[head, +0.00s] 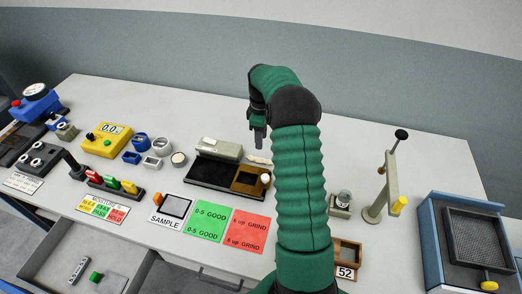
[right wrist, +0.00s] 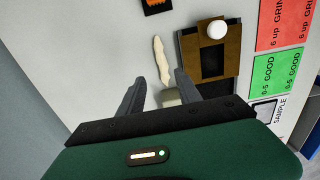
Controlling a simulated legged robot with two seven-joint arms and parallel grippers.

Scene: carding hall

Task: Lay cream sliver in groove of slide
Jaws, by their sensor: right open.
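The cream sliver (right wrist: 161,60) is a thin, slightly bent strip lying on the pale bench top, just beyond my right gripper's fingertips. The brown slide (head: 247,181), with a white knob, sits at the right end of a black base (head: 205,174); in the right wrist view the slide (right wrist: 187,47) is right of the sliver, with dark recesses. My right gripper (right wrist: 160,85) is open and empty, pointing down above the bench near the sliver. My left gripper is out of view.
A grey block (head: 219,149) stands behind the black base. Green (head: 208,221) and red (head: 247,232) cards lie in front. A pale stand (head: 386,190) and a blue-edged tray (head: 428,240) are to the right. The back of the bench is clear.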

